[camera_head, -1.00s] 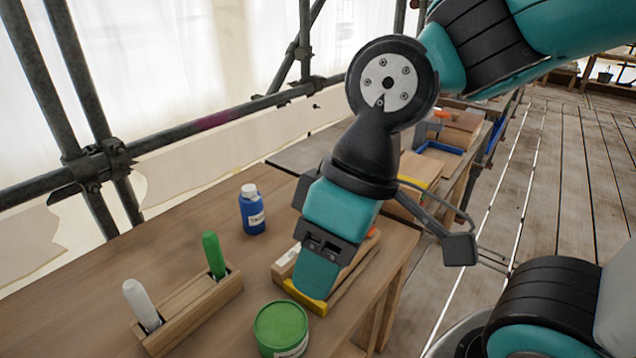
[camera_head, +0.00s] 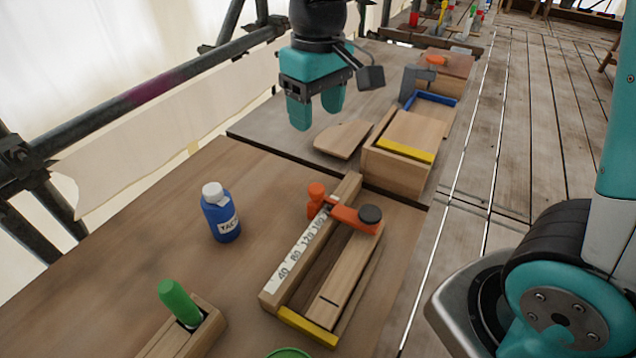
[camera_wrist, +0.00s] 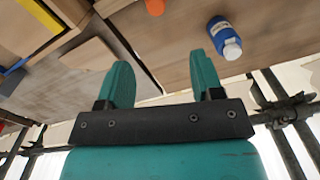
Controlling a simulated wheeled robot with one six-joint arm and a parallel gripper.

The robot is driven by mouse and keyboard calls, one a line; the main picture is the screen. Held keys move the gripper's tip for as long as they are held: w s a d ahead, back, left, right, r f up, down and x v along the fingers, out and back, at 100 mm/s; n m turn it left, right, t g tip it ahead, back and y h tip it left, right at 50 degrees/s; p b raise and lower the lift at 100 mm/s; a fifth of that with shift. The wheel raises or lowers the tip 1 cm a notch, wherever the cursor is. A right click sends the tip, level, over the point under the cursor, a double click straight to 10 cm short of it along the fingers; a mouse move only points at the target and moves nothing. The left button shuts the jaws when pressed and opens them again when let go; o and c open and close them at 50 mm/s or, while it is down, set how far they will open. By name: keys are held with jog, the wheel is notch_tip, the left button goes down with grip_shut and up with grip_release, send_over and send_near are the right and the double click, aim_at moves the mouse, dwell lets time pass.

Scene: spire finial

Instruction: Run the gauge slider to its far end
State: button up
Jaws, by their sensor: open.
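The wooden gauge (camera_head: 294,258) lies on the bench, with a printed scale along its left rail and a yellow strip (camera_head: 308,327) at its near end. An orange bit of the slider also shows at the top edge of the wrist view (camera_wrist: 155,6). My gripper (camera_head: 316,108) is open and empty, raised above the bench beyond the gauge and apart from it. Its two teal fingers also show in the wrist view (camera_wrist: 163,78).
A blue bottle (camera_head: 221,217) stands left of the gauge. A green peg (camera_head: 178,301) sits in a wooden holder at the near left. A wooden box with a yellow strip (camera_head: 405,151) and a flat wooden piece (camera_head: 343,139) lie beyond. Scaffold poles run along the left.

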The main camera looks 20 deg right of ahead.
aim_at(316, 187)
jog(key=f, duration=1.7)
jog(key=shift+w+d+f, duration=0.15)
jog(key=shift+w+f, duration=0.15)
jog(key=shift+w, duration=0.1)
